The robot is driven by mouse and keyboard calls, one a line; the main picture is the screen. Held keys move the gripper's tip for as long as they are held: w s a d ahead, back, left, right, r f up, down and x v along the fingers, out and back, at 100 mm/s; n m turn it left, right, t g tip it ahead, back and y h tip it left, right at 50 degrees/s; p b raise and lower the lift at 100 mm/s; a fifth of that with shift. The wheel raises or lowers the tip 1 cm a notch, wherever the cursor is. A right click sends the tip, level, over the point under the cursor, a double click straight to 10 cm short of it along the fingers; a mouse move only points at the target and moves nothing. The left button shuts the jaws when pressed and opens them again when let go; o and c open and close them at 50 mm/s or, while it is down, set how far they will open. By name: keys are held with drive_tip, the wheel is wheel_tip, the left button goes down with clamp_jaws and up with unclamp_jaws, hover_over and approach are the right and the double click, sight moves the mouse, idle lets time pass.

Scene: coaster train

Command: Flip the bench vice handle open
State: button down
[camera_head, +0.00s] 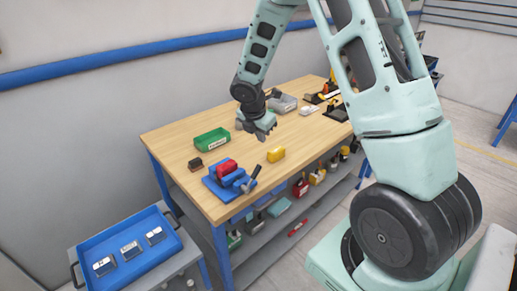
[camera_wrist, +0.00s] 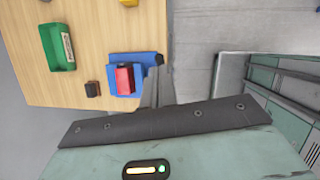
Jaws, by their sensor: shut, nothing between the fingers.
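The bench vice is blue (camera_head: 222,182) and stands near the table's front left corner, with a red block (camera_head: 226,167) at its jaws. Its handle (camera_head: 252,178) is a dark bar slanting up at the vice's right end. My gripper (camera_head: 262,136) is shut and empty, above the table and apart from the vice, behind it and to the right. In the wrist view the blue vice (camera_wrist: 146,58) and red block (camera_wrist: 124,80) show beyond my gripper (camera_wrist: 157,78), which hides part of that area. The handle's shape is not clear there.
A green bin (camera_head: 211,139), a small dark block (camera_head: 195,164) and a yellow block (camera_head: 276,154) are near the vice on the wooden table (camera_head: 170,140). A blue tray (camera_head: 88,246) with several metal pieces stands at lower left. Tools crowd the table's far end.

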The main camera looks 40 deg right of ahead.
drive_tip(key=shift+s+d+r, duration=0.1)
drive_tip(key=shift+r, duration=0.85)
